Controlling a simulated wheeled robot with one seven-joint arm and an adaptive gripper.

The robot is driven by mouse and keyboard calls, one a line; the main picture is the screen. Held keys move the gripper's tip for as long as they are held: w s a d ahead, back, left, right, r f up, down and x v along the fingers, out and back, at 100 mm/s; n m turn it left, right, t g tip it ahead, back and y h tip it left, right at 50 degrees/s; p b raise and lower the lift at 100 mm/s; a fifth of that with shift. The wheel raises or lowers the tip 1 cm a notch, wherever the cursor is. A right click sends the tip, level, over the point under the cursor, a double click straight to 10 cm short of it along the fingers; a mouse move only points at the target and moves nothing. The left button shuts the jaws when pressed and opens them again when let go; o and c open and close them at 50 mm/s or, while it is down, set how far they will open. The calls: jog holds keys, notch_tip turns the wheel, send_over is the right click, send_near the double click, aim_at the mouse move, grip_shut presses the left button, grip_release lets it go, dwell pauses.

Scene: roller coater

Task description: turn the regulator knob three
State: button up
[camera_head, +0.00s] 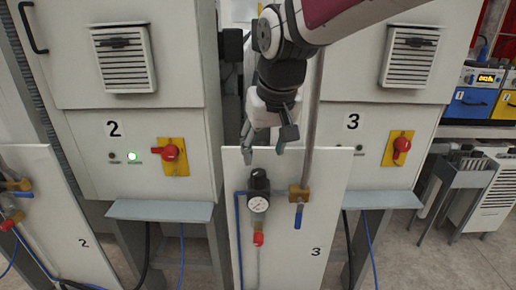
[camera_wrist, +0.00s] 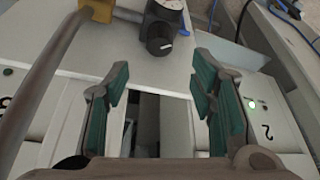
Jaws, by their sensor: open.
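The regulator knob (camera_head: 259,178) is a black cap above a round white-faced gauge (camera_head: 258,203) on the white panel marked 3 (camera_head: 318,225). In the wrist view the black knob (camera_wrist: 158,40) shows a small white mark and lies beyond the fingertips, roughly between them in the picture. My gripper (camera_head: 264,150) is open and empty, pointing down just above the knob, with no visible contact. Its green-padded fingers (camera_wrist: 162,72) are spread apart in the wrist view.
Right of the knob, a brass valve (camera_head: 299,192) with a blue handle joins a vertical pipe (camera_head: 314,120) close to my gripper. A red fitting (camera_head: 258,239) is below the gauge. Machine cabinets with red switches (camera_head: 402,146) stand behind. A neighbouring panel 2 (camera_head: 50,215) is at left.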

jog(key=shift+v, duration=1.15)
jog(key=s+d+f+m+t+h+b, duration=0.1)
jog(key=s+d+f+m, duration=0.2)
jog(key=s+d, duration=1.3)
jog(key=s+f, duration=0.1)
jog(key=s, duration=0.2)
jog(key=shift+d+f+b, duration=0.2)
jog(key=shift+d+b, duration=0.1)
jog(key=shift+b, duration=0.1)
